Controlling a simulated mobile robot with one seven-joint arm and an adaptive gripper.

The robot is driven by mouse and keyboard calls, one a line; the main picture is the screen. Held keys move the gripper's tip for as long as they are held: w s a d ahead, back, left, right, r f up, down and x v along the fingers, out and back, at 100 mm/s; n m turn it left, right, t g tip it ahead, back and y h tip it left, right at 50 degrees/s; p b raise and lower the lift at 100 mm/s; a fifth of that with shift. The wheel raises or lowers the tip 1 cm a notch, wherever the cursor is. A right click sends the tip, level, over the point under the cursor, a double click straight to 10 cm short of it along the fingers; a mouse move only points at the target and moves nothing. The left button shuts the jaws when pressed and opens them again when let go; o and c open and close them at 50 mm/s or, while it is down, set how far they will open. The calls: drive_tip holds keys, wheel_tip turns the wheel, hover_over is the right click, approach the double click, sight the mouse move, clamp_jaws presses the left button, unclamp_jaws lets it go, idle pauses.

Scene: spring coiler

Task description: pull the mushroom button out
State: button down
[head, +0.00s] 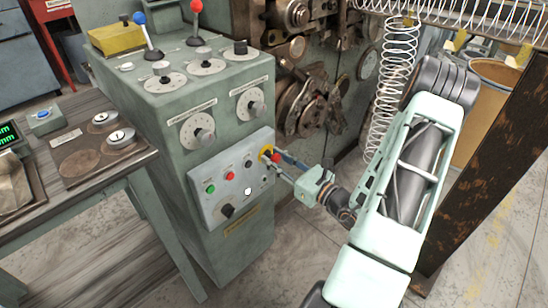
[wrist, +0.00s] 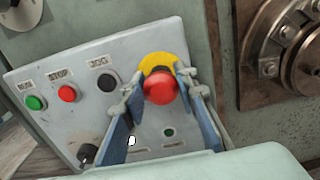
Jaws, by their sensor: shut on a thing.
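The red mushroom button (wrist: 161,88) sits on a yellow round plate (wrist: 163,61) at the upper right of the grey control panel (wrist: 60,123) in the wrist view. My gripper (wrist: 162,83) has a finger on each side of the red head and is shut on it. In the head view the gripper (head: 277,162) reaches the panel from the right. There the mushroom button (head: 274,157) is small and partly covered by the fingers. How far the button stands out from the panel cannot be told.
Left of the button are a green button (wrist: 35,102), a red stop button (wrist: 67,93) and a black jog button (wrist: 107,81). A black knob (wrist: 87,153) is below. A wire spring (head: 388,95) hangs near my arm. Levers (head: 147,37) stand on the console top.

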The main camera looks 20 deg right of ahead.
drive_tip(key=c, duration=1.5)
unclamp_jaws()
drive_tip(key=shift+s, duration=0.15)
drive_tip(key=v, duration=1.2)
